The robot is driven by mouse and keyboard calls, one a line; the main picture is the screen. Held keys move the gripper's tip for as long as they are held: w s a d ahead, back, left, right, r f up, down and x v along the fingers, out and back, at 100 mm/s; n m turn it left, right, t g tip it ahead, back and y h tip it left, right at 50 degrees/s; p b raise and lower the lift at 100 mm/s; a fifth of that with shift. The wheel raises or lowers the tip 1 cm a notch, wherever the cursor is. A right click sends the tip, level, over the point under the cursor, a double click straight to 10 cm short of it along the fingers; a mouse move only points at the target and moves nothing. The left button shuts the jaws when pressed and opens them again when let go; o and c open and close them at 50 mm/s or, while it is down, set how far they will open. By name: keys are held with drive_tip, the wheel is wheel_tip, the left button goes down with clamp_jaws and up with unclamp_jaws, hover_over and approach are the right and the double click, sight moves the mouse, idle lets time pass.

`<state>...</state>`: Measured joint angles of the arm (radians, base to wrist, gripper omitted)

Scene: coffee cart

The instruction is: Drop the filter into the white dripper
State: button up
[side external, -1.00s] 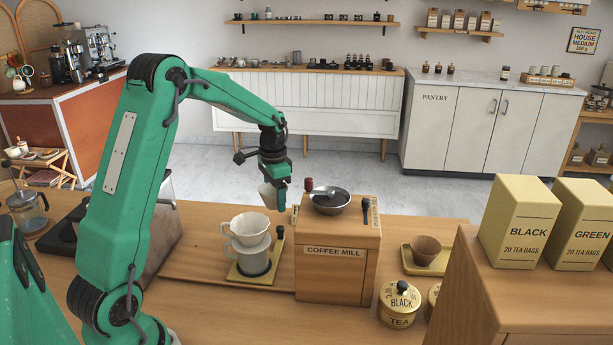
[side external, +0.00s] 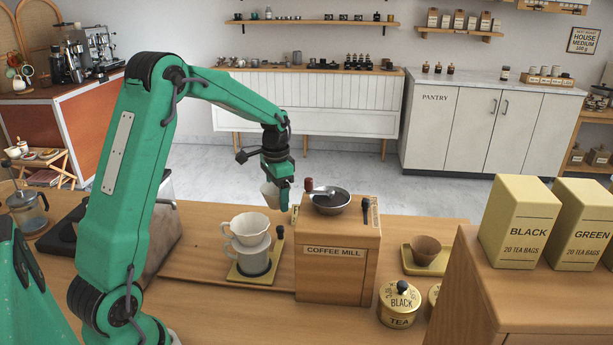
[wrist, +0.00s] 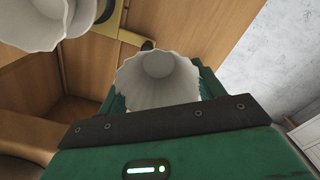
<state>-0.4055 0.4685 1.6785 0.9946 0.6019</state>
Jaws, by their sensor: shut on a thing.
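My gripper (side external: 278,198) is shut on a white fluted paper filter (side external: 268,194) and holds it in the air behind and to the right of the white dripper. In the wrist view the filter (wrist: 158,78) sits between the green jaws, its open mouth toward the camera. The white dripper (side external: 245,238) sits on a grey vessel on a gold stand (side external: 250,278), left of the coffee mill. In the wrist view a white fluted rim, the dripper (wrist: 35,22), shows at the top left, apart from the filter.
A wooden coffee mill (side external: 337,265) with a metal bowl (side external: 328,201) stands close to the right of the stand. A brown cup (side external: 426,250) sits on a yellow tray farther right.

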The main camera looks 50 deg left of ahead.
drive_tip(key=shift+r, duration=0.15)
drive_tip(key=shift+s+d+r, duration=0.3)
drive_tip(key=shift+d+r, duration=0.05)
drive_tip(key=shift+r, duration=0.15)
drive_tip(key=s+d+r, duration=0.8)
drive_tip(key=s+r, duration=0.3)
drive_tip(key=shift+s+r, duration=0.15)
drive_tip(key=shift+r, duration=0.25)
drive_tip(key=shift+d+f, duration=0.1)
drive_tip(key=shift+f, duration=2.9)
